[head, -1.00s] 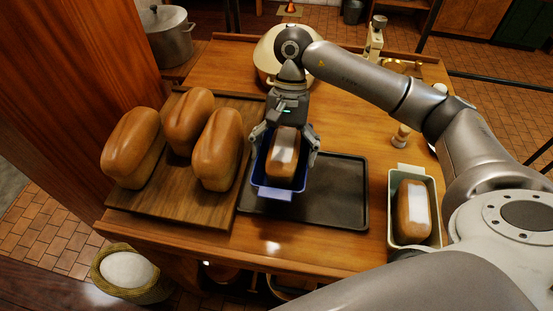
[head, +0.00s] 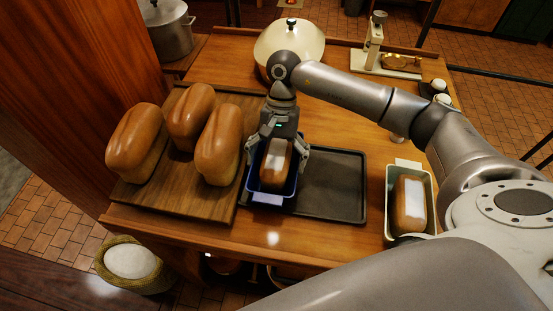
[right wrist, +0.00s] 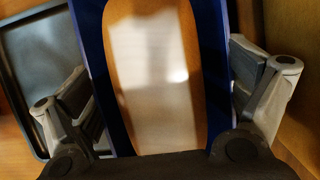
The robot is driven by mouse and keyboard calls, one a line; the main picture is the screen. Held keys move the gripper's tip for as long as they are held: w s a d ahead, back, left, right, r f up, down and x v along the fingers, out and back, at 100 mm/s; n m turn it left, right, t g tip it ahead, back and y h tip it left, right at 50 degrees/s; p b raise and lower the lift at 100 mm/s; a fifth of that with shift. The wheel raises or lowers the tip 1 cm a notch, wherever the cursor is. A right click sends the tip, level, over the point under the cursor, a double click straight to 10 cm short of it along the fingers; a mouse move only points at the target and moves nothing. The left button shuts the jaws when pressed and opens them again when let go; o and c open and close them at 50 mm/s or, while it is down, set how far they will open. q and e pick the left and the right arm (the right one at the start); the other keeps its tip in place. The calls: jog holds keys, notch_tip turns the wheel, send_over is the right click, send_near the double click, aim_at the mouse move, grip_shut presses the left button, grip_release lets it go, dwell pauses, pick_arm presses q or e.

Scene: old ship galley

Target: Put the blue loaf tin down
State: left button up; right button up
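The blue loaf tin (head: 267,198) holds a brown loaf (head: 275,170) with a pale patch on top. It is at the left end of the dark baking tray (head: 335,188), beside the wooden board. My right gripper (head: 275,152) reaches down from behind with a finger on each long side of the tin, shut on it. The right wrist view shows the tin's blue rims (right wrist: 217,75) between the two fingers, with the loaf (right wrist: 150,60) inside. I cannot tell whether the tin's base touches the tray. My left gripper is not in view.
The wooden board (head: 180,205) with three loaves stands close on the left. The tray's right half is bare. A pale green loaf tin (head: 391,215) with a loaf stands to the right. A cream domed lid (head: 290,45) and a scale (head: 385,62) are behind.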

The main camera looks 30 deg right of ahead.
dwell(0.3)
jog(key=shift+r, duration=0.15)
jog(key=shift+w+d+r, duration=0.1)
jog(key=shift+w+r, duration=0.05)
jog(key=shift+r, duration=0.05)
jog(key=b+v, duration=0.3)
jog(key=v, duration=0.7)
jog(key=shift+r, duration=0.2)
jog(key=shift+w+d+r, duration=0.1)
jog(key=shift+r, duration=0.45)
